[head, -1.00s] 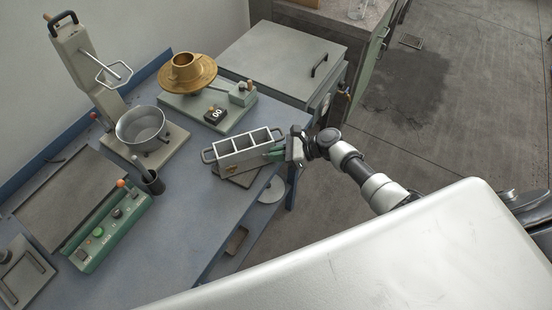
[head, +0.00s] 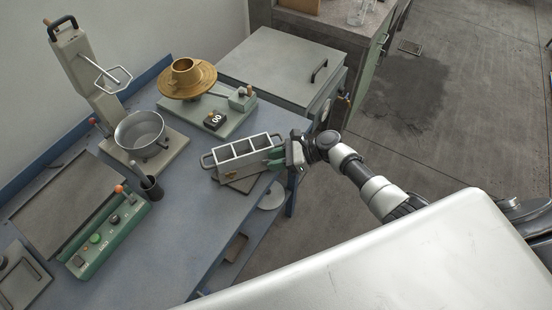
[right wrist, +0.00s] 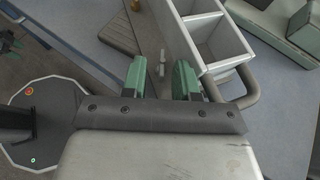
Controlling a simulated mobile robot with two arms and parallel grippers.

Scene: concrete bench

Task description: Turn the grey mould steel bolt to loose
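The grey steel mould (head: 236,169), an open-topped gang of square compartments with a bar handle at its end, stands on a flat plate on the blue bench. It also shows in the right wrist view (right wrist: 203,17). My right gripper (head: 277,157) is at the mould's right end. In the right wrist view its two green fingertips (right wrist: 160,76) are apart, beside the mould. A small steel bolt (right wrist: 162,57) shows in the gap between them, with clear space to both fingers. The bolt is hidden or too small to tell in the head view. My left gripper is not in view.
A brass flanged piece (head: 187,82) on a green base stands behind the mould. A metal bowl (head: 140,131), a dark cup (head: 152,188) and a green control box (head: 105,240) stand to the left. The bench front between the control box and mould is clear.

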